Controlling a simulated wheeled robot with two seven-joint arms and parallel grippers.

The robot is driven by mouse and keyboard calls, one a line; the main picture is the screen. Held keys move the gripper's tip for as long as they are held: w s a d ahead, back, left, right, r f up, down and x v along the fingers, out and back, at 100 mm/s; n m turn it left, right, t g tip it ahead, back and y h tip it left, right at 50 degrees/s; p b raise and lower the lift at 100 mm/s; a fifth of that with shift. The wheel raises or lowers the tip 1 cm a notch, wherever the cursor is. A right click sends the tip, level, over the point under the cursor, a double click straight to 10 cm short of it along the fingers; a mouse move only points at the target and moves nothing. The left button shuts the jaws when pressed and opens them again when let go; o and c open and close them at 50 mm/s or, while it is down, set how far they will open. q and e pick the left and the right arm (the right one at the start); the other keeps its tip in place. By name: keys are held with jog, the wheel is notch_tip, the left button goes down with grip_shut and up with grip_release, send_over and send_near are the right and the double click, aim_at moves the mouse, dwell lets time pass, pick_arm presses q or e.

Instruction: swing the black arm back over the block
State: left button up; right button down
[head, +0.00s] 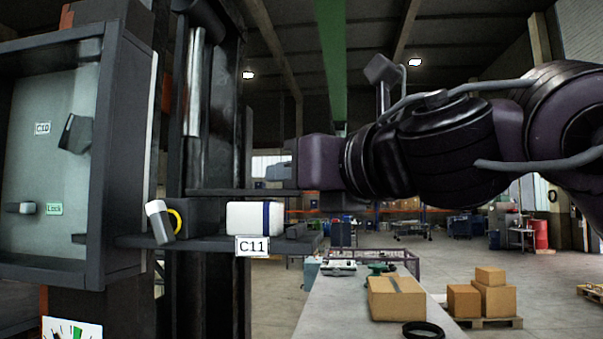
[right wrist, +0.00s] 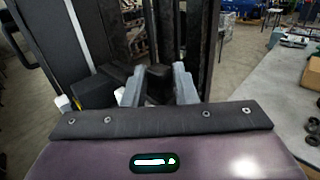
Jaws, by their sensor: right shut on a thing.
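A thin black arm (head: 235,191) runs level from the dark upright column to my gripper, above a dark shelf. The white block with a dark blue band (head: 246,219) sits on the shelf below the arm, over the label C11. My right gripper (head: 279,173) comes in from the right at the arm's outer end. In the right wrist view its two grey fingers (right wrist: 158,88) are shut on a dark piece (right wrist: 158,72), which appears to be the arm's end; the exact contact is partly hidden. My left gripper is not in view.
A grey cabinet (head: 127,110) with labels C10 and Lock stands at left. A grey-white lever with a yellow ring (head: 160,222) is left of the block. A long bench (head: 350,300) with a cardboard box (head: 397,298) stands lower right.

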jog(key=shift+s+a, duration=0.1)
jog(key=shift+a, duration=0.05)
jog(key=c, duration=1.4)
grip_release()
jog(key=shift+o, duration=0.6)
jog(key=shift+a, duration=0.35)
jog(key=shift+d, duration=0.35)
jog(key=shift+s+d+f+b, duration=0.1)
jog(key=shift+s+d+b, duration=0.2)
jog(key=shift+b, duration=0.1)
jog(key=b+v, duration=0.3)
jog(key=v, duration=0.3)
jog(key=shift+s, duration=0.35)
